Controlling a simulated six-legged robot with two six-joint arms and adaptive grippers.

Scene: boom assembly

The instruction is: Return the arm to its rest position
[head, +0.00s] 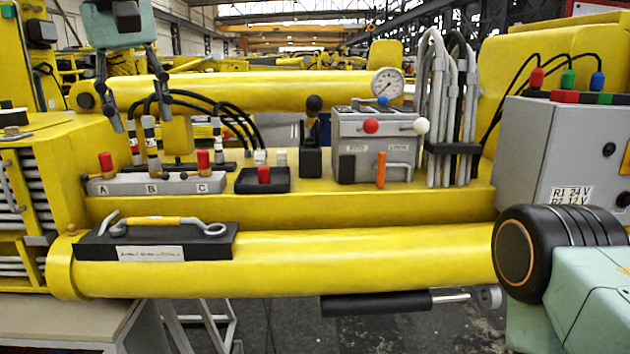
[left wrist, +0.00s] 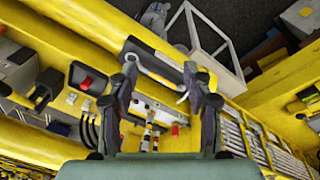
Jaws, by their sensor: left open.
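My left gripper (head: 140,115) hangs at the upper left of the head view, fingers pointing down and spread apart. It appears in front of the grey valve block (head: 172,183) marked A, B and C and its upright hose fittings. In the left wrist view the gripper (left wrist: 160,66) is open, with nothing between its fingers. Beyond its fingertips is the black holder (left wrist: 158,64) with a wrench-like tool; the fittings show between the fingers. My right arm (head: 590,290) enters at the lower right of the head view; its gripper is out of view.
A black holder (head: 220,240) with a yellow-handled tool sits on the front yellow boom (head: 370,258). Black hoses (head: 235,118) loop near my left gripper. A grey lever box (head: 375,145), a gauge (head: 387,83) and a grey cabinet (head: 560,140) stand to the right.

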